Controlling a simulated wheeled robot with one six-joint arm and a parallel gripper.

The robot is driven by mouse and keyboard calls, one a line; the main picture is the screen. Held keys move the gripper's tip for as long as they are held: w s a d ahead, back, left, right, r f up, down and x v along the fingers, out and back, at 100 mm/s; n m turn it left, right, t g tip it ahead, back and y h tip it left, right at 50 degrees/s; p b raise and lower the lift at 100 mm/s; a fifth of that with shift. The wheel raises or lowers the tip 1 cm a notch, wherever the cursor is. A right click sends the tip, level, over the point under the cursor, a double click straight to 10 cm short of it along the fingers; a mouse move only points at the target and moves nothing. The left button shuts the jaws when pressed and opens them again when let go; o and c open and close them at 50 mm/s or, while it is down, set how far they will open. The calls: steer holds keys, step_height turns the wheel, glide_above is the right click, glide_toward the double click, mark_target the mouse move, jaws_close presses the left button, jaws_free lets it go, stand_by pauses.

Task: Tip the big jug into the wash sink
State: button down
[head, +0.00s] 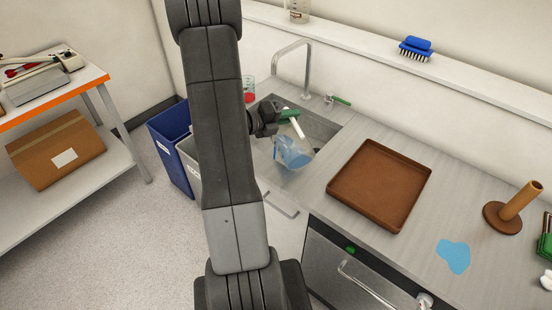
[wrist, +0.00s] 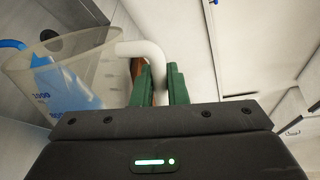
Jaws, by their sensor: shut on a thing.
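The big jug (head: 291,154) is a clear plastic jug with blue markings and a white handle. It is tilted over the wash sink (head: 322,130) in the head view. In the wrist view the jug (wrist: 75,75) fills the upper left, with blue liquid or markings on its wall; I cannot tell which. My gripper (head: 288,115) has green fingers. In the wrist view the gripper (wrist: 160,85) is shut on the jug's white handle. Part of the sink is hidden behind my arm and the jug.
A tap (head: 300,65) arches at the sink's back. A brown tray (head: 380,185) lies on the counter to the right, near a blue puddle-like patch (head: 453,256) and a brown peg stand (head: 510,212). A blue brush (head: 416,47) sits on the shelf. Bins (head: 172,145) stand left.

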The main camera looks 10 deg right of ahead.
steer(key=shift+w+a+f+n+p, duration=0.15)
steer(key=shift+w+f+p, duration=0.1)
steer(key=shift+w+p, duration=0.15)
steer(key=shift+w+a+f+n+p, duration=0.15)
steer(key=shift+w+f+p, duration=0.1)
steer(key=shift+w, duration=0.25)
stand_by(0.7)
steer(key=shift+w+f+n, duration=0.1)
steer(key=shift+w+n, duration=0.3)
steer(key=shift+w, duration=0.15)
stand_by(0.9)
